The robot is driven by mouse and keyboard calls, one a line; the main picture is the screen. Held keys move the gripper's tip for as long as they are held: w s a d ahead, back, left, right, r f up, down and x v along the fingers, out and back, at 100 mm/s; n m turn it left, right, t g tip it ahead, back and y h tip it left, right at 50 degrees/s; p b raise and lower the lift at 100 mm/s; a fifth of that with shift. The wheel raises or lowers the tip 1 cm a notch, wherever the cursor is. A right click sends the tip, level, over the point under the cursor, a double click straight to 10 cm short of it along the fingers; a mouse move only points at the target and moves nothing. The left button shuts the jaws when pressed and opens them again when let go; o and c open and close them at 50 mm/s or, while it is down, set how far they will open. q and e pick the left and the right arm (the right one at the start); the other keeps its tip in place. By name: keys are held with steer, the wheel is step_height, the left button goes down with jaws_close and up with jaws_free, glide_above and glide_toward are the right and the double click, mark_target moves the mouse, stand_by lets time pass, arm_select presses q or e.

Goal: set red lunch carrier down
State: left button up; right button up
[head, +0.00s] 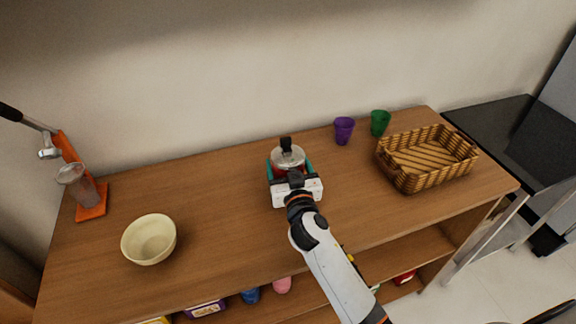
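The red lunch carrier (288,160) is near the middle of the wooden counter, with a silvery lid, a dark handle on top and a little red showing below the lid. My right gripper (289,168) comes in from the front, with its teal fingers close against the carrier's left and right sides; it looks shut on it. The gripper's white body hides the carrier's lower front and base, so I cannot tell whether the base touches the counter. The carrier looks upright. My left gripper is not in view.
The wooden counter (225,195) has a cream bowl (149,240) and an orange juicer press (91,201) on the left. A purple cup (343,131), green cup (380,122) and wicker basket (428,158) stand on the right. Free counter lies either side of the carrier. A shelf below holds several items.

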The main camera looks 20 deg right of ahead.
steer(key=o, duration=0.3)
steer(key=shift+r, duration=0.15)
steer(key=s+a+b, duration=0.1)
steer(key=s+b, duration=0.1)
steer(key=s, duration=1)
